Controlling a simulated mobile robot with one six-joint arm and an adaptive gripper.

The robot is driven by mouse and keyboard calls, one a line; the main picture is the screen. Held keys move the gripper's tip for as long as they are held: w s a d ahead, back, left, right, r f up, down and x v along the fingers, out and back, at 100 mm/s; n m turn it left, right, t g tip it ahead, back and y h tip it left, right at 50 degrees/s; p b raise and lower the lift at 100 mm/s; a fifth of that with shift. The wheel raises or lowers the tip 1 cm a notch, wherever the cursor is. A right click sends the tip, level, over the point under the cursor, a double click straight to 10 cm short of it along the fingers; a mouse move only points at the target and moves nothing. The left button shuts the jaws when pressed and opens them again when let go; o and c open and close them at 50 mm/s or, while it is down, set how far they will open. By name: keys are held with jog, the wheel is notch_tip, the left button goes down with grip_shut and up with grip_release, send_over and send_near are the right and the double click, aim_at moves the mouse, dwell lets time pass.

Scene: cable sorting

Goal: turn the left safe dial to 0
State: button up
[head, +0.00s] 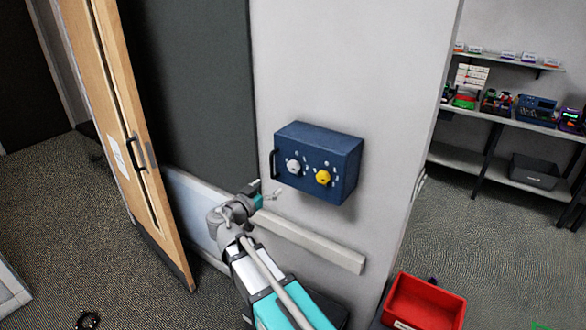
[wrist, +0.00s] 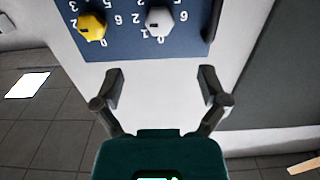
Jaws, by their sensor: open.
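The blue safe (head: 326,166) is fixed on the grey wall, with two dials on its front. The left dial is the silver one (head: 293,167); the right dial is yellow (head: 322,177). The wrist picture is upside down relative to the safe, so the silver dial (wrist: 159,21) shows right of the yellow dial (wrist: 92,26). White numbers ring both dials, and a 0 shows just below the silver dial in the wrist view. My gripper (wrist: 160,85) is open and empty, short of the safe face, with the silver dial beyond the gap between its fingers. In the head view my gripper (head: 268,197) is low and left of the safe.
A black handle (head: 274,163) stands out on the safe's left side. A pale rail (head: 310,246) runs along the wall below. A wooden door (head: 125,130) stands at the left. A red bin (head: 424,303) and shelves (head: 510,120) are at the right.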

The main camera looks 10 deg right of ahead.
aim_at(292, 169)
jog(key=x, duration=1.3)
jog(key=c, duration=1.1)
jog(key=shift+c, duration=0.2)
